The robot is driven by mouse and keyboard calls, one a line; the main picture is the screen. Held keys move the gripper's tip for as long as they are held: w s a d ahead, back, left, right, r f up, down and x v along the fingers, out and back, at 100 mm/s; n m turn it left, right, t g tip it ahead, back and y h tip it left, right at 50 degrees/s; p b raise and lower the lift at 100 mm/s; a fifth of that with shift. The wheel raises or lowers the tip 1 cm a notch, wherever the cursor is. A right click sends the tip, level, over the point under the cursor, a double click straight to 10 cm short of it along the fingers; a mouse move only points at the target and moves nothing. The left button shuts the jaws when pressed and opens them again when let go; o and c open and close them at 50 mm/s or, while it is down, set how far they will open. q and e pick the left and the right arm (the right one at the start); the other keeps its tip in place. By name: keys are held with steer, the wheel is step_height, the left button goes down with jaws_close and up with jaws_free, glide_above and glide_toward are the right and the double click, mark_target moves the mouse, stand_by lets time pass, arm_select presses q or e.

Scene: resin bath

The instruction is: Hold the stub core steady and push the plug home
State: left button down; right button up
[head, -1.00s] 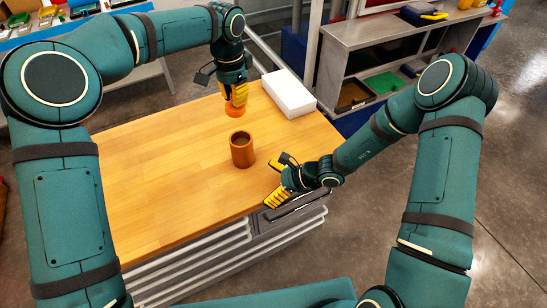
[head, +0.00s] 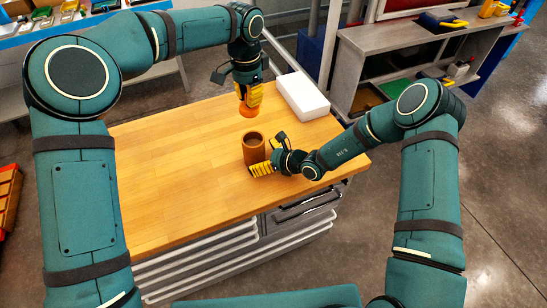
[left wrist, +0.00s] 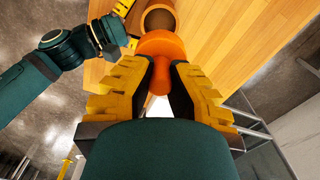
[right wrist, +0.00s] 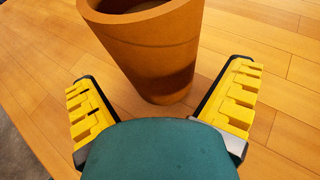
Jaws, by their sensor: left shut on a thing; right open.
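The stub core (head: 254,150) is a brown, hollow cylinder standing upright on the wooden table; its open top faces up. It fills the upper middle of the right wrist view (right wrist: 155,45). My right gripper (head: 262,168) is open, low beside the core, with its yellow fingers (right wrist: 165,95) spread toward the core's lower part. My left gripper (head: 249,103) points down and is shut on the orange plug (head: 249,112). In the left wrist view the plug (left wrist: 161,48) sits between the fingers, with the core (left wrist: 158,18) beyond it. The plug is apart from the core.
A white block (head: 302,96) lies on the table (head: 170,170) behind and right of the plug. The table's left part is clear. A grey shelf unit (head: 385,45) with bins stands beyond the table at the right.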

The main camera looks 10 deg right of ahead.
steer(key=shift+x, duration=1.5)
steer(key=c, duration=1.1)
steer(key=shift+c, duration=0.2)
steer(key=o, duration=1.1)
steer(key=shift+o, duration=0.2)
steer(key=c, duration=0.8)
steer(key=shift+c, duration=0.3)
